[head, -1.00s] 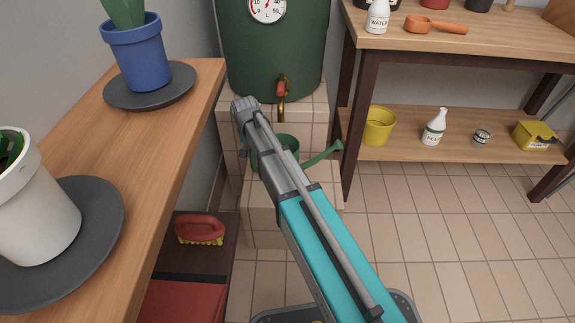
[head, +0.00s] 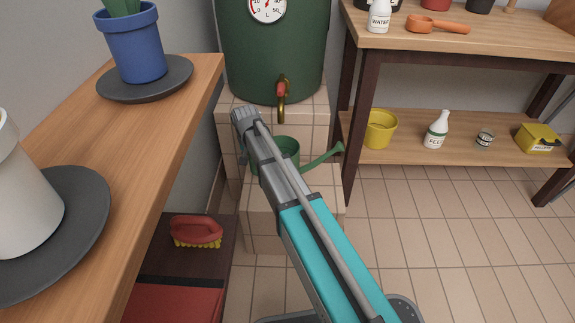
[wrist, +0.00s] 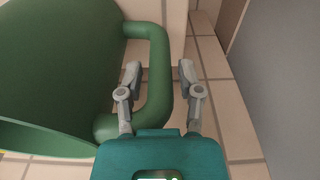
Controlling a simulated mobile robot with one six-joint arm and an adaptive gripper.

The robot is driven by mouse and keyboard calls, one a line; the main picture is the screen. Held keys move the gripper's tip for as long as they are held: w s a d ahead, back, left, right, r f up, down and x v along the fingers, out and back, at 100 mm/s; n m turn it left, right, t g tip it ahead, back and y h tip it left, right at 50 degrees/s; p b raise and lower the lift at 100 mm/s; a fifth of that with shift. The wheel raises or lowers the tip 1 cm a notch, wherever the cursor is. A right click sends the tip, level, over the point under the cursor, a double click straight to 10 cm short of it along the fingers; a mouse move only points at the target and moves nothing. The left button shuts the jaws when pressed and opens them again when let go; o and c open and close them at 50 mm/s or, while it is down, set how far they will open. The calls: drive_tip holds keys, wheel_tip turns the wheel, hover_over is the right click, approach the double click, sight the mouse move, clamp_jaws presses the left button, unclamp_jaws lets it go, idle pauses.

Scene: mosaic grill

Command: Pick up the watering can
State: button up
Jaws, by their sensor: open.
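The green watering can (head: 286,147) stands on the tiled step under the tap, partly covered by my arm. Its spout (head: 323,156) points right. In the wrist view, the can's body (wrist: 60,60) fills the left side and its handle (wrist: 159,75) curves out to the right. My gripper (wrist: 160,73) is open, with one finger on each side of the handle. The left finger is in the gap between handle and body, the right finger outside the handle. I cannot tell whether either finger touches it.
A green water barrel (head: 275,60) with a brass tap (head: 282,100) stands behind the can. A wooden bench (head: 165,130) with pots is close on the left, above a red brush (head: 196,231). A shelf table (head: 470,135) stands right. The tiled floor (head: 420,220) is clear.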

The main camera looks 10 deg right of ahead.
clamp_jaws()
drive_tip(key=shift+r, duration=0.1)
idle(0.4)
wheel_tip(320, 180, up, 10)
drive_tip(key=p, duration=1)
idle(0.7)
drive_tip(key=shift+s+f, duration=0.1)
drive_tip(key=shift+f, duration=0.15)
